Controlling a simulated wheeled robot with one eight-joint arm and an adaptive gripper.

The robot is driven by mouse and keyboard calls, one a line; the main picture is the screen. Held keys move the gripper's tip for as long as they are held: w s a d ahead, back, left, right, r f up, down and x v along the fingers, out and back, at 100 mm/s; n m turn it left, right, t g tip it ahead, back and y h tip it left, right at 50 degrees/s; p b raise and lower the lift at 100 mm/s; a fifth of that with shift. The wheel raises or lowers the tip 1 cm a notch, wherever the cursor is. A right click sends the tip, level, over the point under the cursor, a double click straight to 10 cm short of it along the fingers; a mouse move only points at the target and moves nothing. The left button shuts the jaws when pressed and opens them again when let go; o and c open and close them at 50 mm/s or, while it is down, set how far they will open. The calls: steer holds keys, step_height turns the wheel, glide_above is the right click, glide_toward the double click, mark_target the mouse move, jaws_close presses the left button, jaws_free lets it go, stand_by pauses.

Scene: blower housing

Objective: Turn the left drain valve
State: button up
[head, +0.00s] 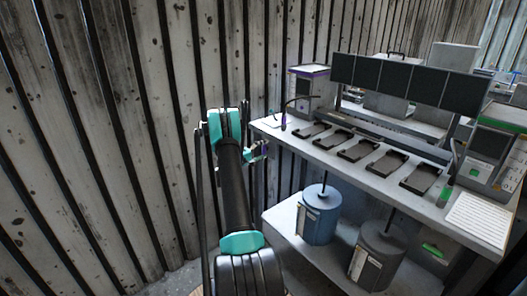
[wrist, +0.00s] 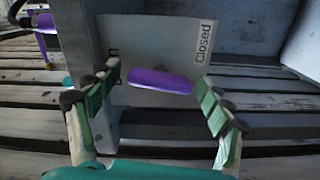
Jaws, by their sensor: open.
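The left drain valve shows in the wrist view as a purple handle (wrist: 160,80), lying nearly level with a slight tilt. Behind it is a pale plate (wrist: 150,35) with "Closed" written at its right and a partly hidden word, ending in "n", at its left. My gripper (wrist: 157,77) is open, with one green-padded finger on each side of the handle. The handle lies between the fingertips, with a gap visible on both sides. In the head view my gripper (head: 258,151) is small, at the left end of the bench; the handle cannot be made out there.
A grey bench (head: 350,165) holds several dark trays and a purple-topped box (head: 308,85) at its left end. A green-topped box (head: 497,145) stands at the right. A blue canister (head: 320,215) and a dark canister (head: 377,257) are on the lower shelf. A slatted wall (head: 95,130) closes the left side.

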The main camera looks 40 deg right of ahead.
steer(key=s+a, duration=0.1)
steer(key=a, duration=1.1)
steer(key=s+a+r+t+y, duration=0.1)
steer(key=s+a+r+y, duration=0.4)
steer(key=s+a, duration=0.3)
steer(key=s+a+r+t+y, duration=0.1)
steer(key=s+a+r+y, duration=0.4)
steer(key=a, duration=0.4)
steer(key=s+a+f+y, duration=0.2)
steer(key=s+a+y, duration=0.2)
steer(key=s+a, duration=0.7)
steer(key=s+a+f+n+y, duration=0.1)
steer(key=s+a+y, duration=0.3)
steer(key=s+a, duration=0.7)
steer(key=s+f, duration=0.1)
steer(key=s, duration=0.3)
steer(key=shift+s+a+f+t, duration=0.15)
steer(key=shift+s+f+t, duration=0.1)
steer(key=shift+t, duration=0.05)
